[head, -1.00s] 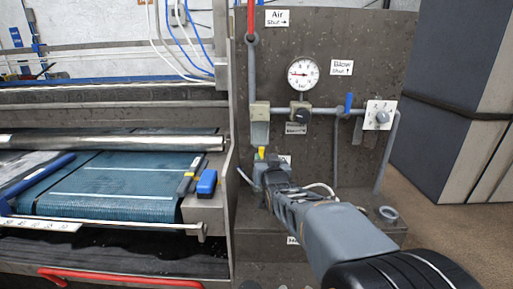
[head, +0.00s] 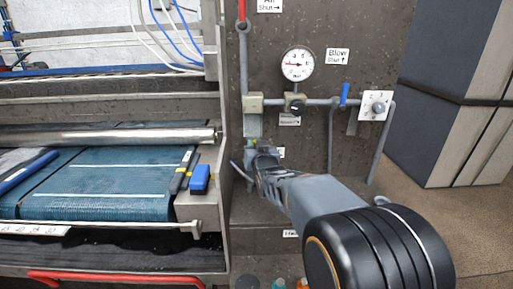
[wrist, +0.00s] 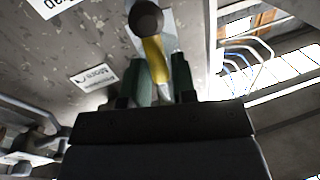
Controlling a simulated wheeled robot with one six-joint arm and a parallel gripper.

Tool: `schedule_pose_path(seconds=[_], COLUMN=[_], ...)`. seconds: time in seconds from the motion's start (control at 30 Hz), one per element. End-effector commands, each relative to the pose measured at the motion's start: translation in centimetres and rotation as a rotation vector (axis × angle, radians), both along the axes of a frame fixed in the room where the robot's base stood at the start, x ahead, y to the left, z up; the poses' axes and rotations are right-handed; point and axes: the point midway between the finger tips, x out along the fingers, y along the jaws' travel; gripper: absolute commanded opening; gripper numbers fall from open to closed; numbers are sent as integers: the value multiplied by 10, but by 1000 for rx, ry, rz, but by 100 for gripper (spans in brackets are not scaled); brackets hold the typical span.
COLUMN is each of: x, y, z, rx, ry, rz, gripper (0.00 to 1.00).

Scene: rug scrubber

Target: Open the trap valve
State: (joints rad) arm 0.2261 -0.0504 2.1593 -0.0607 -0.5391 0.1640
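In the wrist view the yellow lever (wrist: 156,62) hangs below a dark round knob (wrist: 146,18). The green fingers (wrist: 163,70) stand on either side of the lever and look apart. Whether they touch it is not clear.
A pressure gauge (head: 298,63), a black regulator knob (head: 295,104), a blue lever (head: 345,94) and a switch plate (head: 376,105) sit on the panel to the right. The machine bed with a blue rug (head: 110,180) lies left, with a blue-handled tool (head: 200,178) at its edge.

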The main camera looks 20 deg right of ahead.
Motion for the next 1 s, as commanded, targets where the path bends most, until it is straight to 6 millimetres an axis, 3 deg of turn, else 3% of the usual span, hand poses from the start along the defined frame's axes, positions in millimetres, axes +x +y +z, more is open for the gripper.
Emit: schedule_pose_path(seconds=[0.27,0.87,0.9,1.0], x=[0,2,2,2], y=[-1,3,3,3], z=[0,1,1,1], rx=[0,-122,-122,-121], ry=[0,51,51,51], rz=[-2,-2,-2,-2], gripper=[0,0,19,29])
